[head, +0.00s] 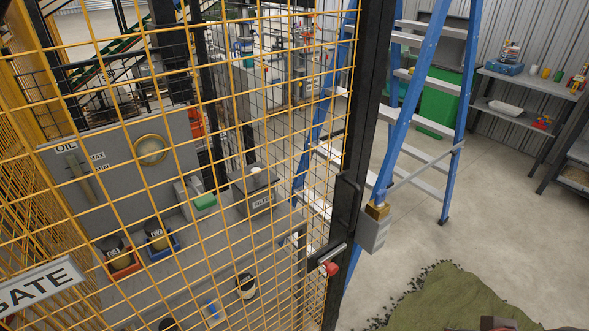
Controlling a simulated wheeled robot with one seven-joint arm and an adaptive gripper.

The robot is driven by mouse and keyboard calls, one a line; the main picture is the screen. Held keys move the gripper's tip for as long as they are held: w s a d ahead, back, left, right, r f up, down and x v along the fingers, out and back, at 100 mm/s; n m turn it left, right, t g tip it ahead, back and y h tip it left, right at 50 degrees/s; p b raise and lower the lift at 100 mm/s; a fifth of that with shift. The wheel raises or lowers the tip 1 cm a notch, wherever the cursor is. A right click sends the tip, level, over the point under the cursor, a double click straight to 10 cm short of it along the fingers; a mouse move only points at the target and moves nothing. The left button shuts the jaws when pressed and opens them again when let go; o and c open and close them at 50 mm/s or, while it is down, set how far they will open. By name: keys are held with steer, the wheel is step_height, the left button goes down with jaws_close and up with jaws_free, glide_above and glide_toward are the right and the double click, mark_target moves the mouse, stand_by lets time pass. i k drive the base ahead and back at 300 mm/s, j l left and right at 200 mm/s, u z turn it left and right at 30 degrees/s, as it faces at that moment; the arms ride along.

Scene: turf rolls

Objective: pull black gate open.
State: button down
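A tall black upright (362,120) runs down the middle of the head view, along the right edge of the yellow wire mesh (228,125). It looks like the black gate's edge or its post; I cannot tell which. A black pull handle (346,204) is on it. Below is a metal latch bar with a red knob (330,268). A grey box with a brass padlock-like part (377,210) is at the upright's right side. I cannot tell whether the gate is latched or ajar.
A blue stepladder (408,105) stands just right of the upright. A white GATE sign (42,286) hangs on the mesh at lower left. Behind the mesh is a grey oil cabinet (110,195). Green turf (440,300) lies at lower right. Open concrete floor (500,235) lies beyond it.

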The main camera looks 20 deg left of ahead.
mark_target(22, 292)
steer(key=i+j+u, duration=0.1)
steer(key=u, duration=1.65)
steer(key=i+j, duration=0.05)
steer(key=j, duration=0.05)
